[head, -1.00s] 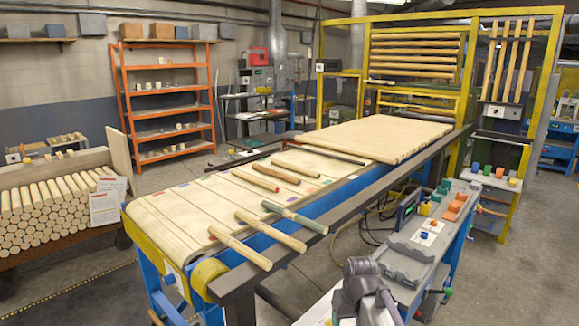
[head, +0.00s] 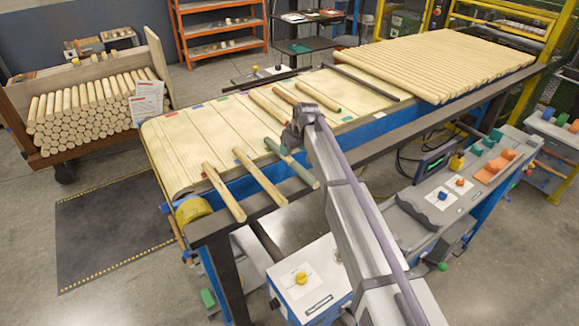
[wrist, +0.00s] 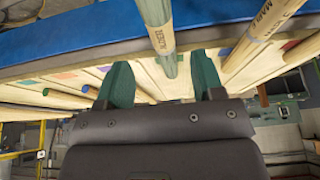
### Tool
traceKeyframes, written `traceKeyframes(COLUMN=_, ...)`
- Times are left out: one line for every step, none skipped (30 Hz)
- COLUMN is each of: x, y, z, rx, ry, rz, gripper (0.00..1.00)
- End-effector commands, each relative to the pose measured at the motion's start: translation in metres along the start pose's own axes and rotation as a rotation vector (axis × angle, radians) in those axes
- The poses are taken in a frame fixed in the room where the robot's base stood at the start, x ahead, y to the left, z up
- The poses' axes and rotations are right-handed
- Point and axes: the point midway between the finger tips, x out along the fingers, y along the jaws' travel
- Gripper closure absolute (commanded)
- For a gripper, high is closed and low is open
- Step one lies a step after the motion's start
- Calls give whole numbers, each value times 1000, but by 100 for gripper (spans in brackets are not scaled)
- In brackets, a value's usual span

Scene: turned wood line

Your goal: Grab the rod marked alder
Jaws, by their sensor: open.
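The rod marked alder (wrist: 163,42) is pale wood with grey-green sections; its lettering reads along its length in the wrist view. My gripper (wrist: 164,80) is open, with one teal finger on each side of the alder rod in the wrist view. I cannot tell whether the rod is at fingertip depth. No contact shows.
A rod marked maple (wrist: 262,20) lies beside the alder rod; another pale rod (head: 223,192) lies farther left. Several more rods (head: 270,108) lie deeper on the conveyor (head: 175,150). A dark rail (head: 225,228) runs along its front. A control bench stands at right.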

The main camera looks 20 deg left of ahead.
Motion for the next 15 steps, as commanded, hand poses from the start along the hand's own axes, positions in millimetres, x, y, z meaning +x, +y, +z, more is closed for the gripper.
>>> traceKeyframes(x=18, y=0, z=3, rx=-1, ry=0, rz=0, gripper=38)
traceKeyframes(x=19, y=0, z=2, rx=0, ry=0, rz=0, gripper=38)
traceKeyframes(x=19, y=0, z=1, rx=0, ry=0, rz=0, gripper=38)
traceKeyframes(x=18, y=0, z=1, rx=0, ry=0, rz=0, gripper=38)
traceKeyframes(x=17, y=0, z=0, rx=0, ry=0, rz=0, gripper=38)
traceKeyframes(x=18, y=-1, z=1, rx=0, ry=0, rz=0, gripper=38)
traceKeyframes(x=21, y=-1, z=1, rx=0, ry=0, rz=0, gripper=38)
traceKeyframes(x=26, y=-1, z=2, rx=0, ry=0, rz=0, gripper=38)
traceKeyframes(x=33, y=-1, z=2, rx=0, ry=0, rz=0, gripper=38)
traceKeyframes(x=40, y=-1, z=3, rx=0, ry=-1, rz=0, gripper=38)
traceKeyframes(x=47, y=-2, z=3, rx=0, ry=-1, rz=0, gripper=38)
traceKeyframes(x=56, y=-2, z=4, rx=-1, ry=-1, rz=0, gripper=38)
traceKeyframes(x=62, y=-2, z=4, rx=0, ry=-1, rz=0, gripper=38)
traceKeyframes(x=67, y=-2, z=4, rx=0, ry=-1, rz=0, gripper=38)
traceKeyframes(x=71, y=-2, z=3, rx=0, ry=-1, rz=0, gripper=38)
